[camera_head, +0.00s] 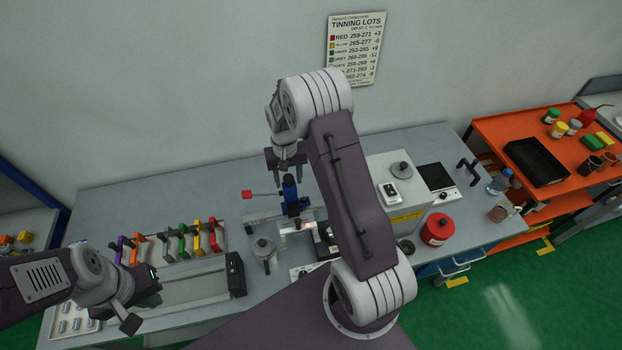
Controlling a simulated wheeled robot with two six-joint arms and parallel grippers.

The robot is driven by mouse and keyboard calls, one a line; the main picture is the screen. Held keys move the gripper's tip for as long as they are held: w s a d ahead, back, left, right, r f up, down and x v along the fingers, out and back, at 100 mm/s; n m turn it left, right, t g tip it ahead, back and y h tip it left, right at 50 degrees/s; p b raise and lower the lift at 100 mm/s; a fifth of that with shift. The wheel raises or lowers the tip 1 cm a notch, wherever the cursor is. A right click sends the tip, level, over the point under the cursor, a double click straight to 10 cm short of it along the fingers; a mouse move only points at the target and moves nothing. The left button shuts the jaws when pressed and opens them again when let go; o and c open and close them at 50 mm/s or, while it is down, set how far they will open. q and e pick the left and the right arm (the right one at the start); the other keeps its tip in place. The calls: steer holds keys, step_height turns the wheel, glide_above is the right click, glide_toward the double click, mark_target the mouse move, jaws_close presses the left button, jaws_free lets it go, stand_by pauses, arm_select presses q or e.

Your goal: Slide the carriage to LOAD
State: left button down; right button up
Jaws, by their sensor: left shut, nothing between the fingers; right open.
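A blue upright fixture (290,196) with a red-tipped lever (250,194) to its left stands on the bench, beside a short grey rail (262,216). It looks like the carriage, but I cannot be sure. No LOAD mark is readable. My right gripper (286,164) is open and empty, pointing down just above and behind the blue fixture; whether it touches is unclear. My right arm hides part of the bench to the right of the fixture. My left gripper (148,294) is shut and empty over the front left of the bench.
A rack of coloured clamp-like pieces (180,243) stands at left. A white machine (407,172) and red canister (437,229) stand at right. An orange cart (490,125) is beyond.

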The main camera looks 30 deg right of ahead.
step_height(320, 180, up, 7)
steer(key=p, duration=0.5)
steer(key=shift+f, duration=0.2)
steer(key=s+a+r+n+t, duration=0.1)
steer(key=s+a+r+n, duration=0.2)
steer(key=s, duration=0.5)
steer(key=s+a+r+n+t, duration=0.1)
steer(key=s+a+r+t, duration=0.2)
steer(key=s, duration=0.5)
step_height(320, 180, down, 20)
steer(key=s+g+b, duration=0.2)
steer(key=b, duration=1.8)
steer(key=shift+a+m+g, duration=0.3)
steer(key=shift+a+g, duration=0.1)
